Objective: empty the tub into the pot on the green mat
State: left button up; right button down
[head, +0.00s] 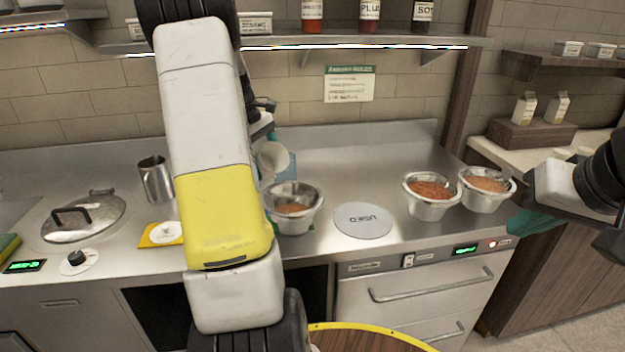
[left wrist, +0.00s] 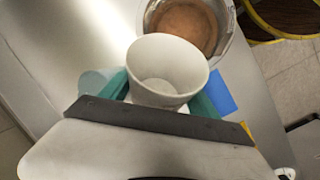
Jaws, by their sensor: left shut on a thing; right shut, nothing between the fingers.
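My left gripper (head: 268,150) is shut on a white tub (head: 272,157), above and behind the left pot. In the left wrist view the tub (left wrist: 168,70) sits between teal fingers, its mouth toward the camera; its visible inside looks bare. The left pot (head: 297,223) holds orange-brown food; it also shows in the left wrist view (left wrist: 226,35), just beyond the tub. A middle pot (head: 430,209) holds red food and a right pot (head: 485,202) orange food. My right gripper (head: 524,223) is shut and empty, beside the right pot.
A grey disc (head: 363,220) lies between the left and middle pots. A yellow mat (head: 152,237), a steel cup (head: 155,180) and a lidded pan (head: 85,215) are at left. A blue patch (left wrist: 220,92) lies near the left pot. Shelves hang above the counter.

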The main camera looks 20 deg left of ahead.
aim_at(274, 151)
pick_arm(q)
jog(key=shift+d+r+y, duration=0.1)
jog(key=shift+r+y, duration=0.25)
jog(key=shift+y, duration=0.15)
jog(key=shift+r+t+y, duration=0.25)
jog(key=shift+t+y, duration=0.05)
jog(key=shift+d+r+t+y, duration=0.2)
jog(key=shift+r+t+y, duration=0.3)
jog(key=shift+y, duration=0.5)
jog(key=shift+s+r, duration=0.1)
jog(key=shift+r, duration=0.05)
jog(key=shift+s+d+r+m+t+y+p, duration=0.15)
jog(key=shift+s+d+r+y+p, duration=0.05)
jog(key=shift+d+y, duration=0.3)
jog(key=shift+s+d+r+m+t+y+p, duration=0.15)
jog(key=shift+d+r+y+p, duration=0.05)
jog(key=shift+d+y, duration=0.25)
jog(key=shift+r, duration=0.1)
jog(key=shift+s+d+r+t+y+p, duration=0.15)
jog(key=shift+d+r+t+y+p, duration=0.3)
jog(key=shift+y, duration=0.5)
jog(key=shift+s+d+r+m+t+y+p, duration=0.2)
jog(key=shift+d+r+t+y, duration=0.15)
jog(key=shift+y, duration=0.4)
jog(key=shift+s+d+r+m+t+y+p, duration=0.1)
jog(key=shift+d+r+t+y+p, duration=0.15)
jog(key=shift+y, duration=0.5)
jog(key=shift+a, duration=0.1)
